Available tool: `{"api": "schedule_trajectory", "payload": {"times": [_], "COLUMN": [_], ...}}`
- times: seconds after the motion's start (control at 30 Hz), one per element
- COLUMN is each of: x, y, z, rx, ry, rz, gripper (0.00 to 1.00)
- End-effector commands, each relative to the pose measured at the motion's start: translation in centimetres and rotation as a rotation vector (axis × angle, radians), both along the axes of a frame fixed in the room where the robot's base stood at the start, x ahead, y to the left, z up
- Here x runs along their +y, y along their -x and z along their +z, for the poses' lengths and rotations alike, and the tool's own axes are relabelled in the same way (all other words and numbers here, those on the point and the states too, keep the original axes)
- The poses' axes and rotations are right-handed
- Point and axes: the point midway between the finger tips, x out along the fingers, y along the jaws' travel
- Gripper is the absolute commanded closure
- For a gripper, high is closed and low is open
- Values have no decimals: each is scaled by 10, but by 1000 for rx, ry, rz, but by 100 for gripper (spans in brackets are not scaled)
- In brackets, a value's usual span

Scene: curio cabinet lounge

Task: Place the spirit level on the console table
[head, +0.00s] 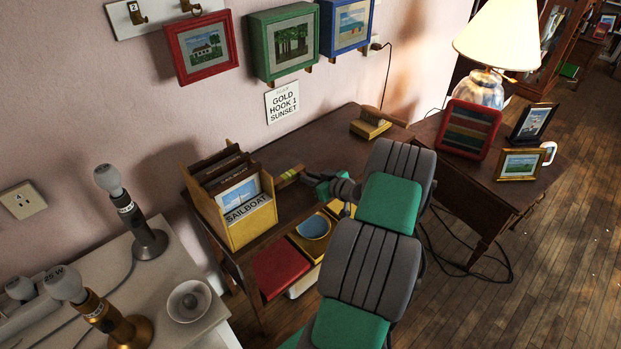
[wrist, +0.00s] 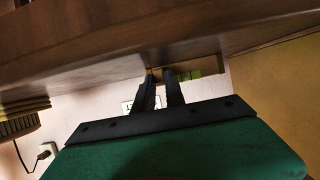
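The spirit level (head: 288,178) is a short yellow bar with a greenish part. In the head view it juts left from the fingertips of my gripper (head: 308,177), over the dark wooden console table (head: 318,133). In the wrist view the level (wrist: 195,73) lies across the tips of the two dark fingers of my gripper (wrist: 162,78), which are close together with it between them. The table's brown wood (wrist: 90,50) fills the top of that view. I cannot tell whether the level touches the table. My arm hides part of the table.
A yellow file box (head: 247,219) stands at the table's left end, close to the level. A yellow tool (head: 370,128) sits at the back. Bare wood shows between the file box and the tool.

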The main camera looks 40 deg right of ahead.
Motion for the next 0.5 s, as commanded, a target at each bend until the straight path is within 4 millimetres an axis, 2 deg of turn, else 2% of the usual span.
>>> {"api": "schedule_trajectory", "payload": {"times": [0.03,0.23,0.5], "x": [0,0,0], "y": [0,0,0], "z": [1,1,3], "rx": [0,0,0], "ry": [0,0,0], "rz": [0,0,0], "gripper": [80,64,64]}}
